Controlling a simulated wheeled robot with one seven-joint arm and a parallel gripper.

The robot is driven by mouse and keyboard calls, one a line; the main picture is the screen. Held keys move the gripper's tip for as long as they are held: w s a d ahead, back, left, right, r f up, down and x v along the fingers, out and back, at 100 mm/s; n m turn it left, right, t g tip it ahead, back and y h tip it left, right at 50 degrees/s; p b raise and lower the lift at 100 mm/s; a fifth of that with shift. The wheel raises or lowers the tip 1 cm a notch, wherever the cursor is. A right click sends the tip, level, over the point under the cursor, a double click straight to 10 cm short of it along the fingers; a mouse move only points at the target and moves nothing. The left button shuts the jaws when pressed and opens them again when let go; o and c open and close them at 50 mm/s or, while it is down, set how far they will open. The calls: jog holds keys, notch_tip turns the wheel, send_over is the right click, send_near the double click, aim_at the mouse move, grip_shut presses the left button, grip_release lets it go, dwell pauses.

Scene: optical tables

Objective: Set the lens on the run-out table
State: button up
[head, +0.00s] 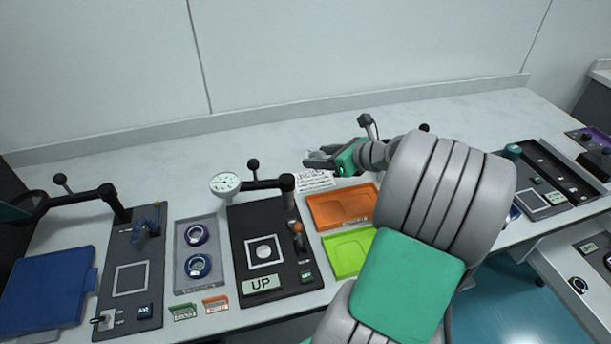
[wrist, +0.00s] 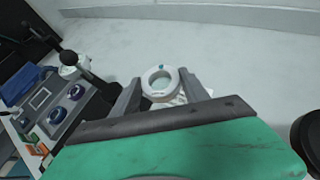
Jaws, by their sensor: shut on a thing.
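The lens, a white ring with a small teal mark on its rim, shows in the wrist view (wrist: 148,79) between my gripper's fingers (wrist: 162,88). My gripper is shut on it. In the head view my gripper (head: 318,157) is above the back of the bench, behind and right of the dial gauge; the lens is too small to make out clearly there. The run-out table looks to be the pale round disc (head: 263,252) inside a white square on the black dial-gauge station (head: 243,225). Nothing stands on the disc.
The dial gauge (head: 225,184) hangs from an arm on a black post (head: 287,184). An "UP" display (head: 262,284) sits at the front. An orange tray (head: 341,207) and a green tray (head: 347,252) lie right.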

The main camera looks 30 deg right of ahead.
jog(key=x, duration=0.5)
jog(key=f+x, duration=0.1)
jog(key=x, duration=0.4)
jog(key=s+b+x, duration=0.1)
jog(key=x, duration=0.4)
jog(key=shift+w+a+f, duration=0.2)
jog(key=shift+a+f, duration=0.1)
jog(key=shift+a, duration=0.05)
jog(key=shift+w+a+f, duration=0.1)
jog(key=shift+w+f, duration=0.05)
jog(key=shift+f, duration=0.75)
jog(key=shift+w+f, duration=0.1)
jog(key=shift+f, duration=0.8)
jog(key=o, duration=1.6)
jog(key=shift+f, duration=0.15)
jog(key=shift+c, duration=0.2)
